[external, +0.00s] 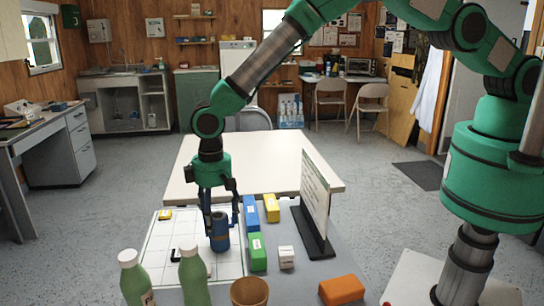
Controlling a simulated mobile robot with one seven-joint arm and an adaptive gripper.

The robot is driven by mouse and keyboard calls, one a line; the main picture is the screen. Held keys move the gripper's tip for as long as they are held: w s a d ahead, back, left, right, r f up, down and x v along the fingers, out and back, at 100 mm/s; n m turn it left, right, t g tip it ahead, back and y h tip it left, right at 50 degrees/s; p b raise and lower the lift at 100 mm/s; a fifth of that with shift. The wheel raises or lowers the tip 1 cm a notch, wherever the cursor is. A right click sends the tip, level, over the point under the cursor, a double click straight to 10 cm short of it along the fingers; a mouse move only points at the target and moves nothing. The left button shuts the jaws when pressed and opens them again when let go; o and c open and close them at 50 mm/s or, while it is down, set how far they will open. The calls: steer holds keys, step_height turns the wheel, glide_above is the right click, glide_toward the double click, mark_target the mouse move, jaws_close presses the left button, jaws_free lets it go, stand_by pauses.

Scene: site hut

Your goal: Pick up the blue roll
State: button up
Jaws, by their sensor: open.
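The blue roll (220,239) stands upright on a white gridded board (159,238) on the grey table. My gripper (222,224) points straight down at the roll, with its fingers apart. One finger shows at the roll's left and the other just to its right, close to the roll's upper part. I cannot tell whether either finger touches it. A blue box (250,211) stands close by on the right, behind the roll.
A green box (257,253), yellow box (271,208) and small white box (286,257) stand right of the roll, before an upright sign (317,195). Green bottles (193,277), a brown cup (250,292) and an orange block (341,289) are in front. The pale table (250,155) behind is clear.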

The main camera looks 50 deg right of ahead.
mark_target(219, 234)
steer(key=shift+s+f, duration=0.15)
steer(key=shift+f, duration=2.4)
steer(key=shift+c, duration=0.5)
steer(key=c, duration=1.3)
